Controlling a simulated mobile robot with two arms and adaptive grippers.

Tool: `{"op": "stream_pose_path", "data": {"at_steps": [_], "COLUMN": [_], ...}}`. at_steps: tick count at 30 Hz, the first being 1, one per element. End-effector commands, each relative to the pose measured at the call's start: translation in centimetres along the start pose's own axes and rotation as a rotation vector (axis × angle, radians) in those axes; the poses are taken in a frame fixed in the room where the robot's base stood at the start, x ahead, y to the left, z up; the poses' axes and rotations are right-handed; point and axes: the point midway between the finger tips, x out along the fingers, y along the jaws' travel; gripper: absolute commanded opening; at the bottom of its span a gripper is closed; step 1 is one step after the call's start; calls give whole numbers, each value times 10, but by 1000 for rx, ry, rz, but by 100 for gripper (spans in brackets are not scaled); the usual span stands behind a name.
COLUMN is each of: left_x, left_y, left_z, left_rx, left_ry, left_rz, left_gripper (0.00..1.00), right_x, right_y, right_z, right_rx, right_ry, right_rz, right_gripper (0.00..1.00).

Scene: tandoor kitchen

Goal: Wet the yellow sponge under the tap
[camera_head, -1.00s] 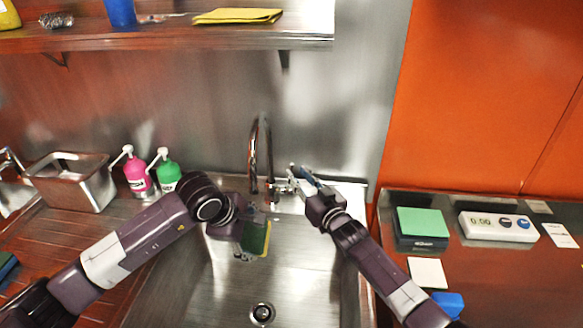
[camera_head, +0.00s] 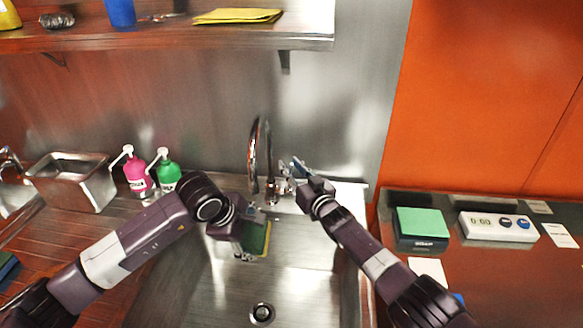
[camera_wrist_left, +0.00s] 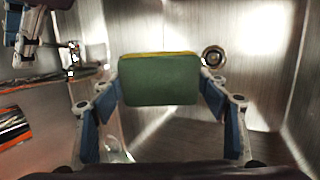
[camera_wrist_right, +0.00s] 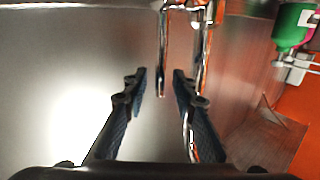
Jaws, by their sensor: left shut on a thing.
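The sponge (camera_head: 260,238), green on one face with a yellow layer along its edge, is held low in the sink under the tap. It also shows in the left wrist view (camera_wrist_left: 158,85). My left gripper (camera_head: 250,236) is shut on it, one finger on each side. The chrome tap (camera_head: 254,160) stands at the back of the sink; no water is visible. My right gripper (camera_head: 293,170) is open just right of the tap. In the right wrist view, its fingers (camera_wrist_right: 160,88) are apart, with chrome tap parts beyond and beside them. Contact is unclear.
The steel sink (camera_head: 300,275) has a drain (camera_head: 262,313) at its bottom. A pink bottle (camera_head: 138,176) and a green bottle (camera_head: 167,173) stand left of the tap. A shelf (camera_head: 200,38) hangs above. A scale (camera_head: 420,228) and a timer (camera_head: 497,227) sit on the right counter.

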Motion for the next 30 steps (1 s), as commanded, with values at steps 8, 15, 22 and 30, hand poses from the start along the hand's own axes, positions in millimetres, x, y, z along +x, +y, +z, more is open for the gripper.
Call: {"op": "stream_pose_path", "data": {"at_steps": [8,15,22,30], "left_x": [0,0,0,0], "left_y": [0,0,0,0], "left_z": [0,0,0,0], "left_rx": [0,0,0,0], "left_ry": [0,0,0,0], "left_rz": [0,0,0,0], "left_gripper": [48,48,48,48], "right_x": [0,0,0,-4], "right_y": [0,0,0,-2], "right_z": [0,0,0,2], "right_rx": [0,0,0,-28], "right_ry": [0,-1,-1,45], "right_rz": [0,0,0,-3], "right_gripper": [18,0,0,0]}}
